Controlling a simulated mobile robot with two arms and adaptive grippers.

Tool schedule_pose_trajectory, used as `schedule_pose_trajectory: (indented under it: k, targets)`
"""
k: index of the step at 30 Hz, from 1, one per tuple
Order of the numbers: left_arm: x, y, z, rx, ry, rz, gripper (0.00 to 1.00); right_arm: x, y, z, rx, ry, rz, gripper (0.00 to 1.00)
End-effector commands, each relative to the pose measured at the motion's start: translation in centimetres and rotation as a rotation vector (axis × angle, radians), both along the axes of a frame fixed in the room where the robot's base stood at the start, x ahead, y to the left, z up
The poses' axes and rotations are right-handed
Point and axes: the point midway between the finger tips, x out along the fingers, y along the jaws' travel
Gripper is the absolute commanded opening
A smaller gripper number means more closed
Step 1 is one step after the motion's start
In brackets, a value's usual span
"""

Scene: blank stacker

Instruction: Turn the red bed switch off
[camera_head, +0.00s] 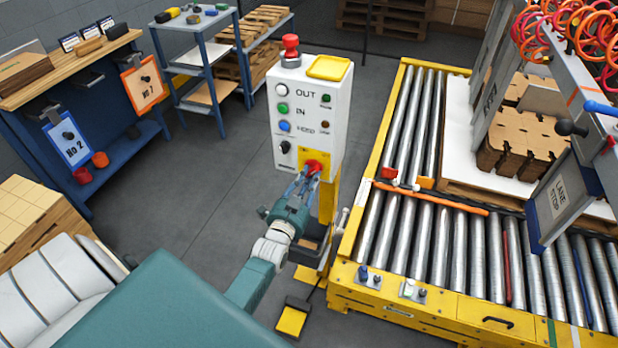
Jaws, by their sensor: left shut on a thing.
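The control box (338,110) is a white panel on a yellow post, with OUT, IN and other labelled buttons on its face. The red switch (313,166) sits on a yellow plate at the bottom of the face. My left gripper (308,175) reaches up to it and is shut on it. The fingers cover the lower part of the switch, so its position cannot be read. My right gripper is not in view.
A roller conveyor (372,236) with a yellow frame stands to the right, carrying stacked cardboard blanks (522,145). A yellow foot pedal (291,321) lies on the floor below. A workbench (70,66) and shelves stand behind left. Grey floor between is clear.

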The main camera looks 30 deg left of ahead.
Motion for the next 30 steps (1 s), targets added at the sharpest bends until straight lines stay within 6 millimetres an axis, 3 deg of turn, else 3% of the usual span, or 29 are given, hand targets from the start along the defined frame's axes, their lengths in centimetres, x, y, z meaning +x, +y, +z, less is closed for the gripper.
schedule_pose_trajectory:
  k: [11,30]
  targets:
    - [0.04,-0.22,-0.01,-0.21,-0.049,-0.001,0.0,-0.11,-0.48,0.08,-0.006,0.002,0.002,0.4]
    - [0.12,-0.64,0.17,-0.8,-0.191,-0.001,0.0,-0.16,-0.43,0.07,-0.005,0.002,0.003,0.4]
